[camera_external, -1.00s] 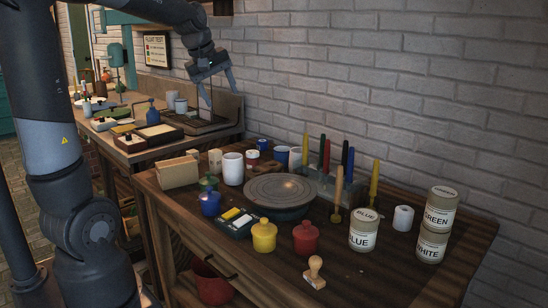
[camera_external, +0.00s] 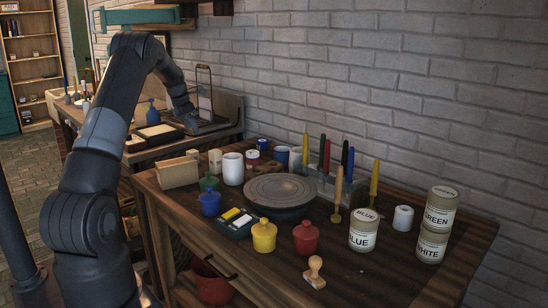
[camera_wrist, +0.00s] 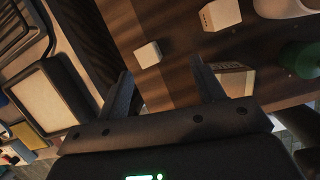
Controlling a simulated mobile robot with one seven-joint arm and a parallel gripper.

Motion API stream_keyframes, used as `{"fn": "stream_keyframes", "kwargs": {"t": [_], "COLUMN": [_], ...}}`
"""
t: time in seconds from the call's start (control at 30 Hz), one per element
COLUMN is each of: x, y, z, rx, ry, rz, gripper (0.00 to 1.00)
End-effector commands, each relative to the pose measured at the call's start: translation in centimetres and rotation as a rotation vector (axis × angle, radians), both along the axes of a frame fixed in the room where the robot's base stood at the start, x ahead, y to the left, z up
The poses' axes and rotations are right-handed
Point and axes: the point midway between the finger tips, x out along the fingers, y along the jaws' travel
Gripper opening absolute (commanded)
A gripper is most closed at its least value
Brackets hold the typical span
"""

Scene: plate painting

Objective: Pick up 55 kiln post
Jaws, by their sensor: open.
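Two pale blocks that look like kiln posts stand at the left end of the near wooden table. The smaller, cube-like block (camera_wrist: 148,54) lies ahead of and between my fingers in the wrist view. It seems to be the small block (camera_external: 193,153) behind the beige box. The other block (camera_wrist: 220,14), with small marks on its side, also shows in the external view (camera_external: 215,160). No number is readable, so I cannot tell which is the 55. My gripper (camera_wrist: 162,88) is open and empty, apart from both blocks. In the external view the gripper (camera_external: 188,121) is small and dark.
A beige box (camera_external: 178,173) stands close by the blocks, and a white cup (camera_external: 233,168) stands to their right. A green lidded pot (camera_wrist: 301,58) is at the wrist view's right. A framed tray (camera_wrist: 46,96) lies on the neighbouring bench, across a dark gap.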

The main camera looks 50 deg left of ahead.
Motion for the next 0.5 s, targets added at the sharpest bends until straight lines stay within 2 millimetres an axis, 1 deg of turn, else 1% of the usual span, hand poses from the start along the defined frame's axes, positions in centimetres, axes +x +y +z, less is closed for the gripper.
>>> {"fn": "stream_keyframes", "kwargs": {"t": [0.03,0.1,0.2,0.37,0.5], "x": [-0.3,-0.6,-0.9,-0.8,-0.2], "y": [1.5,2.8,4.0,4.4,4.4], "z": [-1.5,-2.7,-3.9,-5.1,-6.9], "rx": [-0.018,-0.038,-0.055,-0.065,-0.065], "ry": [0.004,0.005,0.006,0.006,0.008], "rz": [0.057,0.12,0.177,0.203,0.201], "gripper": [0.62,0.62,0.62,0.62,0.62]}}
